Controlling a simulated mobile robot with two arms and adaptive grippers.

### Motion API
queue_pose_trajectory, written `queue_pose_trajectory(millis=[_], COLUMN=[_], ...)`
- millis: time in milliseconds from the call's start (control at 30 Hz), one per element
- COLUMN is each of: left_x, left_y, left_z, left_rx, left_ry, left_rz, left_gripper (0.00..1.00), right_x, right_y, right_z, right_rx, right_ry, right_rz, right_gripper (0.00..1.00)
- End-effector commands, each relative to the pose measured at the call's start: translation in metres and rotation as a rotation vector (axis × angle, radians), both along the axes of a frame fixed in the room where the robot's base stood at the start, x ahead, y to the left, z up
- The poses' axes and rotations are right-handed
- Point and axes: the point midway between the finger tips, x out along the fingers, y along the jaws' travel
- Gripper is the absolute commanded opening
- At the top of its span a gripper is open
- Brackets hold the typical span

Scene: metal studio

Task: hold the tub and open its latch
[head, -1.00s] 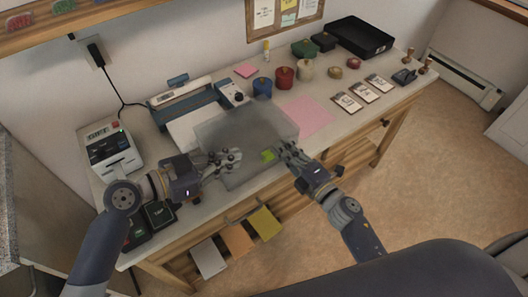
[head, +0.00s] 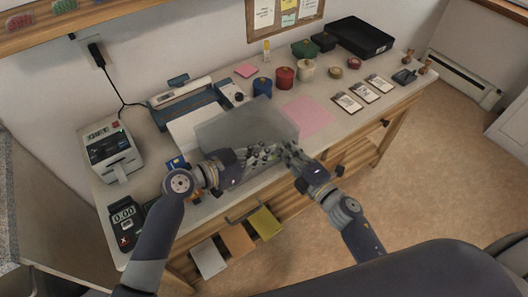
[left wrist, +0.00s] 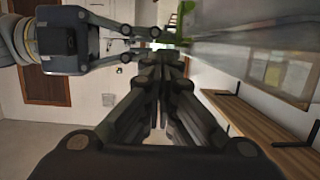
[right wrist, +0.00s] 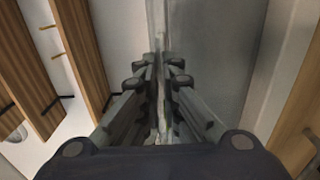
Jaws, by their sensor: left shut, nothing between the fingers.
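The tub (head: 232,128) is a translucent grey box standing on the bench in the middle of the head view. Its wall also shows in the left wrist view (left wrist: 245,50) and the right wrist view (right wrist: 220,60). My right gripper (head: 290,153) is at the tub's front right corner, its fingers close together around a thin edge of the tub (right wrist: 160,90). My left gripper (head: 270,154) is shut and empty in front of the tub's near side, close to the right gripper. The green latch is hidden behind my left gripper in the head view.
A pink sheet (head: 310,115) lies right of the tub. A label printer (head: 112,152) and card terminal (head: 123,225) stand left.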

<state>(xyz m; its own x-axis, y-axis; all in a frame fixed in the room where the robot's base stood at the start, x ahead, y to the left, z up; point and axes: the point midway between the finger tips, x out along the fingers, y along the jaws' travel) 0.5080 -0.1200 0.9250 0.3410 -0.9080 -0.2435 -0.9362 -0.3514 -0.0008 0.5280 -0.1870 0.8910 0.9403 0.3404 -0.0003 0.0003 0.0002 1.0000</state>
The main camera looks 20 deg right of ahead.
Motion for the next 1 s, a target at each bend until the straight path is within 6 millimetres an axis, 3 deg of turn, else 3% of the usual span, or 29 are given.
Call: queue_pose_trajectory(millis=[467,1000], left_x=[-0.0004,-0.0059], left_y=[0.0,-0.0021], left_z=[-0.0032,-0.0063], left_rx=[0.001,0.063], left_ry=[-0.006,-0.167], left_rz=[0.0,0.001], left_gripper=[0.0,0.0], right_x=[0.0,0.0], right_y=[0.0004,0.0004], right_z=[0.0003,0.0003], right_rx=[0.0,0.0], right_ry=[-0.001,-0.001], right_rz=[0.001,0.001], right_gripper=[0.0,0.0])
